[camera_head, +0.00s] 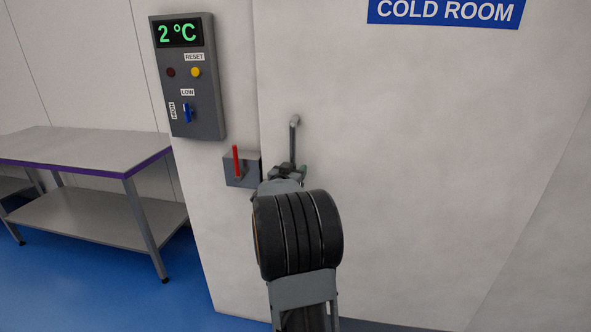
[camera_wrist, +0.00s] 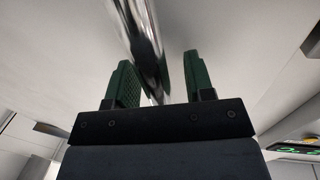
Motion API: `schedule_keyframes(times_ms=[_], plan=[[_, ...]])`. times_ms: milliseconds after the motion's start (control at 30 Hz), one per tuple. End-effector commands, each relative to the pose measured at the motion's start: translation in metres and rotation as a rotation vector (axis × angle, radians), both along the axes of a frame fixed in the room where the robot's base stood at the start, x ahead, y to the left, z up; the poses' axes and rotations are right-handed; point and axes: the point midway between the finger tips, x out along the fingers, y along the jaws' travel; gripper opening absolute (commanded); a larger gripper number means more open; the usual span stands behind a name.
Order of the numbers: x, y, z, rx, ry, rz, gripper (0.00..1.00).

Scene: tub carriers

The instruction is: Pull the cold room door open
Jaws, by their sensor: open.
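The cold room door (camera_head: 400,150) is a pale panel with a blue sign (camera_head: 446,12) reading COLD ROOM. No clear gap shows along its left edge. A metal bar handle (camera_head: 294,135) stands upright near that edge; its lower part is hidden by my arm. My gripper (camera_head: 288,170) is at the lower part of the handle, partly hidden behind my wrist in the head view. In the wrist view my gripper (camera_wrist: 160,80) is open, with green-padded fingers on either side of the shiny handle (camera_wrist: 143,35). I cannot tell whether the pads touch it.
Left of the door, a grey box (camera_head: 242,172) carries an upright red lever (camera_head: 236,160). Above it, a control panel (camera_head: 190,90) shows 2 °C. A metal table (camera_head: 80,150) with a lower shelf stands at the left. Blue floor shows at lower left.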

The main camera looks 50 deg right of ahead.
Motion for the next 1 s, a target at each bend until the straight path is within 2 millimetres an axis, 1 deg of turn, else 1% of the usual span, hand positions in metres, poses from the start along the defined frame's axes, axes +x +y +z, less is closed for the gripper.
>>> schedule_keyframes(times_ms=[100,400,467,900,933,1000], plan=[[0.0014,-0.0045,0.0002,0.000,-0.001,0.000,0.48],[0.0021,-0.0053,0.0000,0.000,0.000,0.001,0.48],[0.0022,-0.0053,0.0000,0.000,0.000,0.001,0.44],[0.0024,-0.0047,0.0002,0.000,0.000,0.002,0.02],[0.0025,-0.0047,0.0002,0.000,0.000,0.002,0.00],[0.0026,-0.0047,0.0002,0.000,0.000,0.002,0.00]])
